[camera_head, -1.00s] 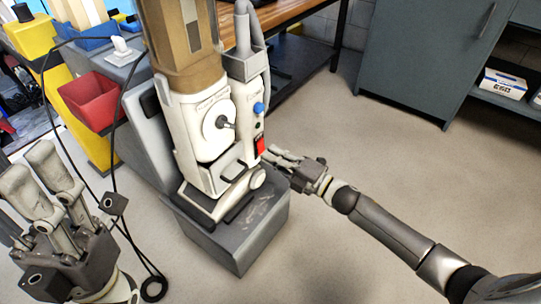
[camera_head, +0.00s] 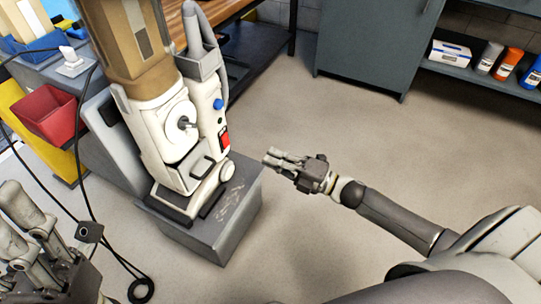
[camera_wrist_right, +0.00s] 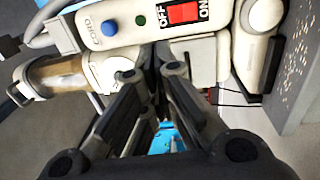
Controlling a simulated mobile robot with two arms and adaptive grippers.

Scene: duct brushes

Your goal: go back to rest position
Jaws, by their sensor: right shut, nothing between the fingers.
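My right gripper (camera_head: 276,158) is shut and empty over open floor, to the right of the machine in the head view. Its fingers (camera_wrist_right: 156,88) fill the lower middle of the right wrist view. My left gripper (camera_head: 22,212) is at the lower left edge of the head view, partly cut off; its fingers point up and I cannot tell whether they are open or shut. The white and tan machine (camera_head: 165,135) stands on a grey pedestal (camera_head: 225,230), apart from my right gripper. The wrist view shows its red on/off switch (camera_wrist_right: 183,13) and blue button (camera_wrist_right: 109,28).
A red bin (camera_head: 52,118) and a blue bin (camera_head: 30,45) are at the left. Black cables (camera_head: 88,175) hang near my left gripper. A grey cabinet (camera_head: 375,40) and shelf with bottles (camera_head: 508,65) stand at the back right. The floor (camera_head: 300,110) between is clear.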

